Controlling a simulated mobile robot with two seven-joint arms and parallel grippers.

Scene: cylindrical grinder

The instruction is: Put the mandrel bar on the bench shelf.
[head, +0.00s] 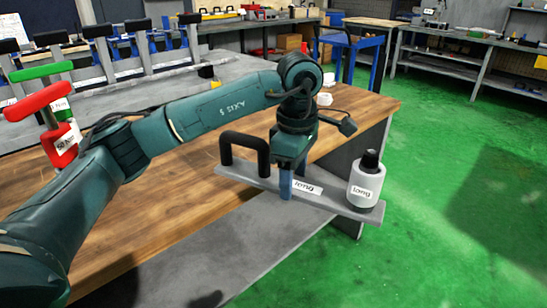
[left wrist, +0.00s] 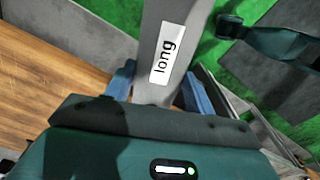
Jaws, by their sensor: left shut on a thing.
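The mandrel bar is a long flat grey bar (head: 325,200) with a white label reading "long". It also shows in the left wrist view (left wrist: 182,22). My left gripper (head: 286,182) is shut on it near the middle, with blue fingers on both sides (left wrist: 160,92). A black handle (head: 240,140) stands at the bar's left part and a white labelled cylinder with a black top (head: 365,182) at its right end. The bar is held at the bench's front edge, its right end over the floor in the picture. The grey bench shelf (head: 235,240) lies below the wooden top. My right gripper is not seen.
The wooden bench top (head: 130,215) is largely bare near its front edge. Red and green handled tools (head: 58,135) stand at the left. A grey rack (head: 130,60) stands behind. A grey bench side panel (head: 365,155) closes the right end. Green floor (head: 460,180) is open at right.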

